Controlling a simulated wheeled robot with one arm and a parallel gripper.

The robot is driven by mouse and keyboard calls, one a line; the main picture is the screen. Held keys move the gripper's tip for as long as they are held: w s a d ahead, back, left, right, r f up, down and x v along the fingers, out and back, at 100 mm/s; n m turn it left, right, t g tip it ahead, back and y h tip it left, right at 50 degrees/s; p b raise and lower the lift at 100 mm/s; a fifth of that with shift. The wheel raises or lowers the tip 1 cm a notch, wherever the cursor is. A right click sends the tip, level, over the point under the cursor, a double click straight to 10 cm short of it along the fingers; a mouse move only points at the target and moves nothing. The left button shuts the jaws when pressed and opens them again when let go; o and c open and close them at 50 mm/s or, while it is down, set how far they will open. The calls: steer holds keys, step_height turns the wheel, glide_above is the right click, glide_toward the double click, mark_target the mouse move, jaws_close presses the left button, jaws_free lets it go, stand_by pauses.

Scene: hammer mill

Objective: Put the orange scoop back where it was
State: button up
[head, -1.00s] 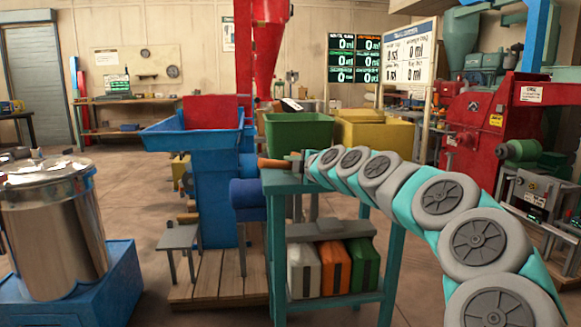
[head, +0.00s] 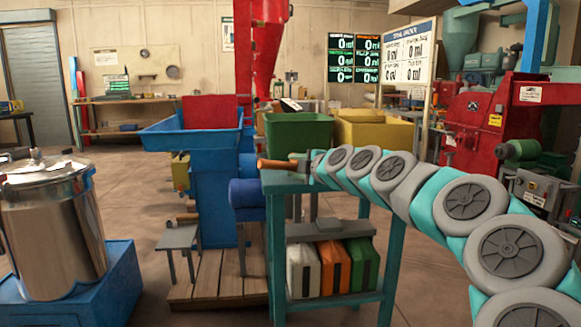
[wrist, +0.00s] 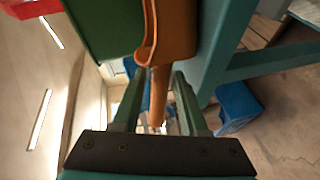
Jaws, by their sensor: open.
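The orange scoop (wrist: 172,30) shows large in the wrist view, beside the green bin and the teal stand. Its handle (wrist: 158,95) runs back between the two fingers of my gripper (wrist: 154,85), which are apart, with gaps on both sides of the handle. In the head view the orange scoop (head: 277,164) is a small orange-brown bar at the top left of the teal stand (head: 275,188). My gripper (head: 306,168) is just right of it, coming in from the right. The far part of the scoop is out of frame in the wrist view.
The green bin (head: 298,133) stands behind the teal stand, with a yellow bin (head: 372,132) to its right. The blue hopper machine (head: 205,190) is close on the left. Bags (head: 334,267) fill the lower shelf. Open floor (head: 125,190) lies to the left.

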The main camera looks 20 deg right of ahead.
steer(key=v, duration=0.9)
steer(key=shift+s, duration=0.1)
steer(key=s+a+f+m+g+y, duration=0.1)
steer(key=s+a+f+m+g, duration=0.15)
steer(key=s+a+f, duration=0.35)
steer(key=s+a+f+m+g, duration=0.1)
steer(key=s+a+f+g, duration=0.3)
steer(key=a, duration=0.5)
steer(key=s+a+f+m+g+y, duration=0.1)
steer(key=s+a+f+g, duration=0.1)
steer(key=s+a+f, duration=0.35)
steer(key=s+f+m+g+h, duration=0.1)
steer(key=s+f+m+g, duration=0.3)
steer(key=s, duration=0.8)
steer(key=s+f+m+g+h, duration=0.2)
steer(key=s+f+m+g, duration=0.3)
steer(key=s+f+m, duration=0.3)
steer(key=s+f, duration=0.4)
steer(key=shift+s+f, duration=0.15)
steer(key=shift+s, duration=0.1)
steer(key=shift+d, duration=0.1)
